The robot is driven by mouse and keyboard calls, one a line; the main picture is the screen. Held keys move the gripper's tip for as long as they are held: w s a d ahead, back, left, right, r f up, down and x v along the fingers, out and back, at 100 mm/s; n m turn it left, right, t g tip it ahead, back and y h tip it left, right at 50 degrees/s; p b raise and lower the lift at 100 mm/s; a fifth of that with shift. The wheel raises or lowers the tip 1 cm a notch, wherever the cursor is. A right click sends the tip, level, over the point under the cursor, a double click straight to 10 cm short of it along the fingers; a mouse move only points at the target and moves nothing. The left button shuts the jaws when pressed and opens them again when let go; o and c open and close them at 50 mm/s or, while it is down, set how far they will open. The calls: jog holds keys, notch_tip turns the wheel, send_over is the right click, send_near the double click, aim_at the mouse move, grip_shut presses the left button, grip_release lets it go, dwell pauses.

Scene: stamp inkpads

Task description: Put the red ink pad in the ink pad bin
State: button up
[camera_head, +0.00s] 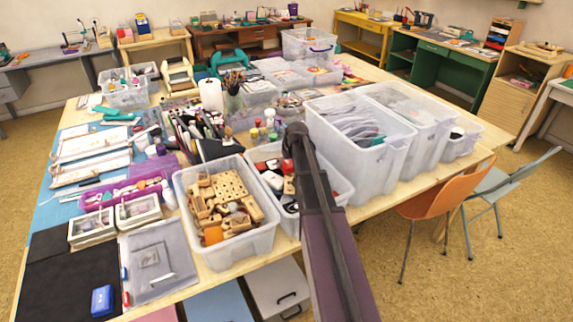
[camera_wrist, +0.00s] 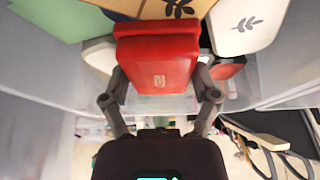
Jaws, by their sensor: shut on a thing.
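The red ink pad (camera_wrist: 160,75) is a boxy red block in the middle of the wrist view. My gripper (camera_wrist: 162,92) is shut on it, with one finger on each side. Pale, see-through bin walls (camera_wrist: 60,85) stand to both sides of it. In the head view, my arm reaches over a clear bin (camera_head: 343,197) with red, white and black items in it. My gripper is hidden behind the arm there. I cannot tell whether the pad touches the things beyond it.
A clear bin of wooden stamps (camera_head: 228,205) stands to the left. Tall clear bins (camera_head: 350,150) stand to the right. A blue ink pad (camera_head: 102,300) lies on a black mat (camera_head: 55,285). White pieces with leaf prints (camera_wrist: 250,22) lie beyond the red pad.

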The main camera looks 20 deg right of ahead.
jog(key=shift+f, duration=0.15)
jog(key=o, duration=1)
jog(key=p+v, duration=1.1)
jog(key=v, duration=0.1)
dwell(0.3)
dwell(0.6)
jog(key=s+a+f+g, duration=0.1)
jog(key=s+a+g, duration=0.3)
jog(key=s+a, duration=1.7)
jog(key=shift+s+a+g, duration=0.15)
jog(key=shift+a+g, duration=0.15)
jog(key=shift+a, duration=0.85)
